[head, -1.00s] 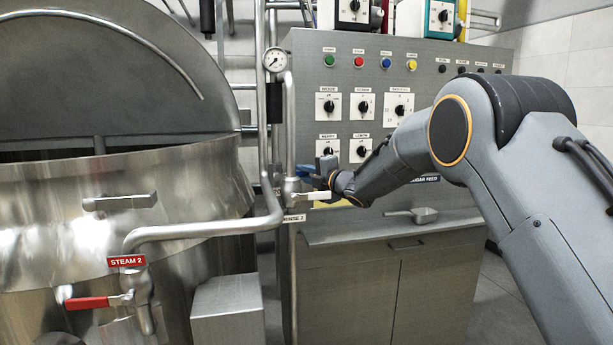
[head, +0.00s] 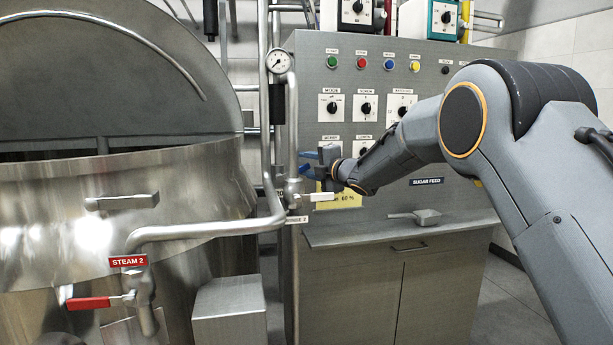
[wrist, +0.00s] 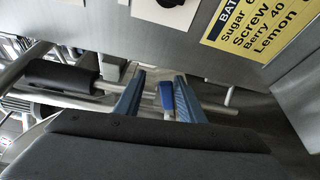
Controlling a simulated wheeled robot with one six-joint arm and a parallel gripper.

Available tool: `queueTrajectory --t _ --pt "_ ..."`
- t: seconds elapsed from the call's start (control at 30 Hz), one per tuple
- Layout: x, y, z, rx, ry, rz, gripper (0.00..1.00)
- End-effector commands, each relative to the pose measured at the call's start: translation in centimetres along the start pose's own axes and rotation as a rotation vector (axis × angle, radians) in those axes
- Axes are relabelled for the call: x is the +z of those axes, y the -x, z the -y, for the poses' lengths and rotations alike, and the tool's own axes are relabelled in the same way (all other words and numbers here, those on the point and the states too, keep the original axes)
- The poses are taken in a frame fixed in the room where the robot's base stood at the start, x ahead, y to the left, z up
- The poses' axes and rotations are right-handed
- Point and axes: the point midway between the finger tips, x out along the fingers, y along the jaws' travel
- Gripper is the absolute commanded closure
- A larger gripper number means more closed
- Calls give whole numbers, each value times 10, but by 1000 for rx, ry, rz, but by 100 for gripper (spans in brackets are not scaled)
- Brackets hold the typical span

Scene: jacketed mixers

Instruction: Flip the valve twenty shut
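My gripper (head: 312,165) is in front of the control cabinet, just above and right of a white-handled valve (head: 318,197) tagged as a rinse valve. In the wrist view my gripper (wrist: 158,95) has its two blue fingers apart. A blue handle-like piece (wrist: 167,95) shows between them, nearer the right finger; it looks farther off, and I cannot tell its distance. No readable label names valve twenty, so I cannot tell whether this piece belongs to it. A red-handled valve (head: 90,302) marked STEAM 2 is at the lower left.
A steel kettle (head: 180,190) fills the left. Vertical pipes (head: 291,120) with a gauge (head: 278,61) stand close left of my gripper. The cabinet (head: 440,115) with knobs is behind, with a yellow notice (head: 345,201) and a scoop (head: 415,216) on its ledge.

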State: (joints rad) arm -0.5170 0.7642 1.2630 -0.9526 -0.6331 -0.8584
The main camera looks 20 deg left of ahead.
Motion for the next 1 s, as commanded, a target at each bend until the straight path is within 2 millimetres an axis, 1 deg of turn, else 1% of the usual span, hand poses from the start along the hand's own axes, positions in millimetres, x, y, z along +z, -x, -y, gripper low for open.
queueTrajectory --t 0.03,0.1,0.2,0.33,0.5,0.73,0.77,0.8,0.87,0.93,0.97,1.0 --pt "2 0 -13 6 3 1 66" --pt "3 1 -26 6 3 2 66" --pt "5 2 -43 5 3 2 66" --pt "7 3 -59 4 2 1 66" --pt "8 3 -67 2 0 1 66" --pt "8 3 -67 2 0 1 66" --pt "8 3 -67 2 0 1 69" --pt "8 4 -67 1 -2 2 76" --pt "12 6 -65 -4 -11 11 86" --pt "21 13 -60 -17 -39 36 98" --pt "27 18 -57 -25 -58 54 100" --pt "38 26 -51 -40 -91 85 100"
